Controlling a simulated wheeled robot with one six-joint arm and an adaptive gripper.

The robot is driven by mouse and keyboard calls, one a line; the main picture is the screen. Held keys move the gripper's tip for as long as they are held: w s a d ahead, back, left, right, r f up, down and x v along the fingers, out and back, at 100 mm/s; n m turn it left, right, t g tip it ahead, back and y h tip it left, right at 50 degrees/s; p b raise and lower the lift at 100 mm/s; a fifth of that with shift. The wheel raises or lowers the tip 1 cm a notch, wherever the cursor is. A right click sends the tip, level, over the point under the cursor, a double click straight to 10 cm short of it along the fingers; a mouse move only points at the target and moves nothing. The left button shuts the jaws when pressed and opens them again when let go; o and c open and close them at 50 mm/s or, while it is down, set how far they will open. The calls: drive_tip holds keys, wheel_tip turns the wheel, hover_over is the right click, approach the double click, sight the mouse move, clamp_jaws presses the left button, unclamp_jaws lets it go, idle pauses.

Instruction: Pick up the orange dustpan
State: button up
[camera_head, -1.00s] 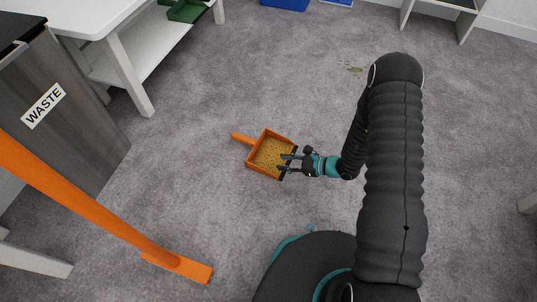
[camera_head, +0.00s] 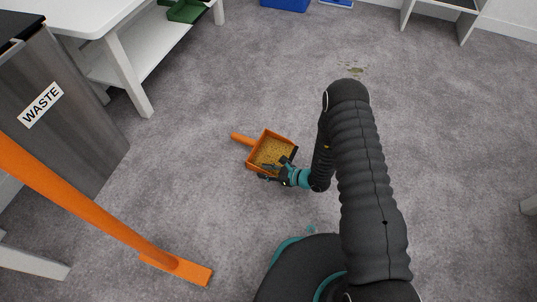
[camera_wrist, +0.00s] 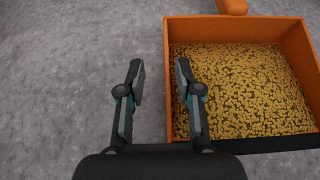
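The orange dustpan (camera_head: 254,138) lies on the grey floor in the middle of the head view, its handle pointing up and left. Its tray is filled with yellow-brown bits. In the wrist view the dustpan (camera_wrist: 222,29) fills the right side, with part of its handle at the top edge. My gripper (camera_head: 264,172) is at the tray's lower edge in the head view. In the wrist view my gripper (camera_wrist: 159,72) is open, with the right finger over or beside the dustpan's left wall and the left finger over bare floor.
A grey bin marked WASTE (camera_head: 75,120) stands at left, beside a white table (camera_head: 128,75) with a green item (camera_head: 187,10) on its shelf. An orange pole with a flat foot (camera_head: 185,268) stands at lower left. A small stain (camera_head: 352,70) marks otherwise clear floor.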

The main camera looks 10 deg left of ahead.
sight(256, 167)
drive_tip(key=shift+w+b+x, duration=0.2)
drive_tip(key=shift+x, duration=1.15)
drive_tip(key=shift+w+b+x, duration=0.15)
drive_tip(key=shift+b+x, duration=0.05)
drive_tip(key=shift+x, duration=1.15)
drive_tip(key=shift+d+r, duration=0.1)
drive_tip(key=shift+r, duration=0.05)
clamp_jaws()
